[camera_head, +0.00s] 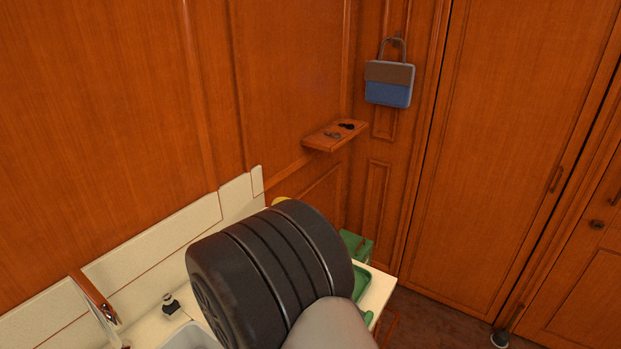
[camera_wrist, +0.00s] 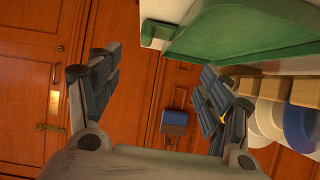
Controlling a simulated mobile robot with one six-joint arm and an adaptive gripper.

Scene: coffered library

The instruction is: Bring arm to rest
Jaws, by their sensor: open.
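My gripper (camera_wrist: 157,68) shows in the wrist view with its two dark fingers spread wide and nothing between them. In the head view, a large black joint and a grey link of my arm fill the lower middle, over the counter. My gripper is hidden there. In the wrist view, a green tray-like thing (camera_wrist: 245,35) is close above the right finger.
A pale counter (camera_head: 378,294) holds green items (camera_head: 357,246) and a small dark-and-white bottle (camera_head: 171,305). A wooden shelf (camera_head: 320,140) carries small dark items. A blue-brown bag (camera_head: 388,92) hangs beside a tall door (camera_head: 500,150). Plates (camera_wrist: 299,124) stand by wooden slats in the wrist view.

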